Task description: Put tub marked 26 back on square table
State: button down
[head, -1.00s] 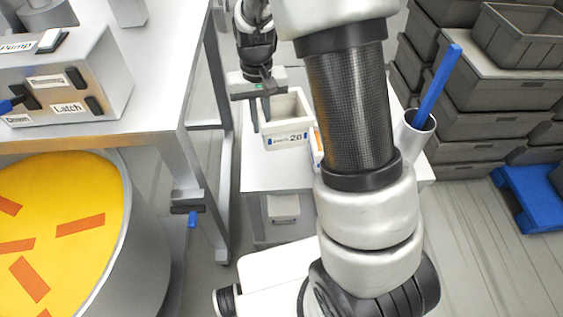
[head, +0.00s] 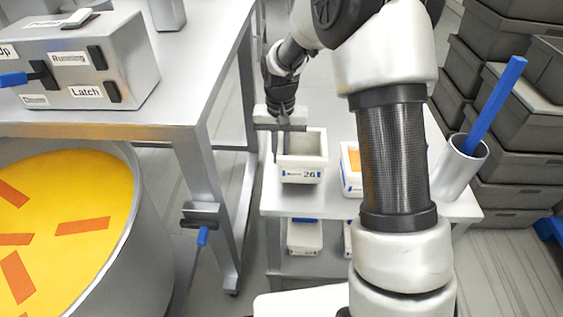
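The tub marked 26 (head: 302,176), white and open-topped with a blue-and-white label, is upright over the left part of a small white-topped table (head: 317,207). I cannot tell whether its base touches the top. My gripper (head: 279,146) is at its left wall, pointing down, and its fingers look closed on that wall. The tub's inside looks empty. My forearm hides part of the table's right half.
A second white tub (head: 351,181) with orange contents stands right of tub 26, partly behind my arm. A grey cup (head: 460,165) with a blue stick stands at the right. More tubs (head: 304,238) sit on the lower shelf. A metal bench (head: 150,122) and a yellow-topped drum (head: 70,205) flank the left.

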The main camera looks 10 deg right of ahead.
jog(key=shift+f, duration=1.4)
jog(key=shift+f, duration=0.15)
jog(key=c, duration=1.8)
grip_release()
